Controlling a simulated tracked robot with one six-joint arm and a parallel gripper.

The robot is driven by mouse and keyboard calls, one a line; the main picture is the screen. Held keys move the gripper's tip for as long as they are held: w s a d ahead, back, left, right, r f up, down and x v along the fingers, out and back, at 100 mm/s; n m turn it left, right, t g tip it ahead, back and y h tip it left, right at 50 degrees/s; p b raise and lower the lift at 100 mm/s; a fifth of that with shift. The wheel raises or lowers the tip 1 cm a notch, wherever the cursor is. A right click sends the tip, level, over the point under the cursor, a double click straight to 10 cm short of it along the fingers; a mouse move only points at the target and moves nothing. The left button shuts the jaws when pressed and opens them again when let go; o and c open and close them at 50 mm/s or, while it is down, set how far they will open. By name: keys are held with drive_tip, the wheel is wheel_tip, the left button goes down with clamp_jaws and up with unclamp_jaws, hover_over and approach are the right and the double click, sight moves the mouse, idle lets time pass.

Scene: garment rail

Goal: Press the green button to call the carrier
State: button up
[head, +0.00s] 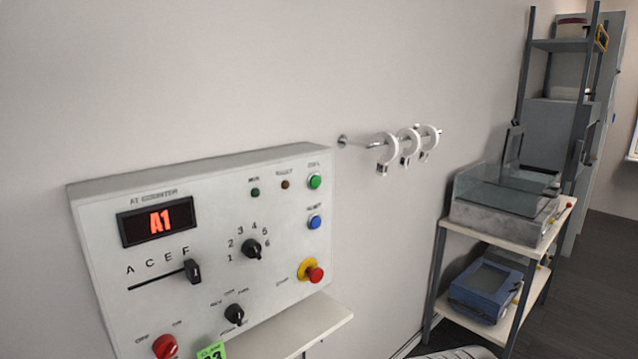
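The green button (315,181) is at the upper right of a white control panel (130,270) on the wall at the left of the head view. A small label above it is too blurred to read surely. Nothing covers the button, and nothing touches it. A blue button (314,222) is directly below it, and a red stop knob on a yellow collar (312,271) is lower still. My gripper is not in view.
A slider (192,271), two black rotary knobs (251,248) and a red knob (165,346) share the panel. A pale shelf (300,328) juts out below. A short rail with white rings (409,146) is on the wall. A loaded shelf rack (442,260) stands at right.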

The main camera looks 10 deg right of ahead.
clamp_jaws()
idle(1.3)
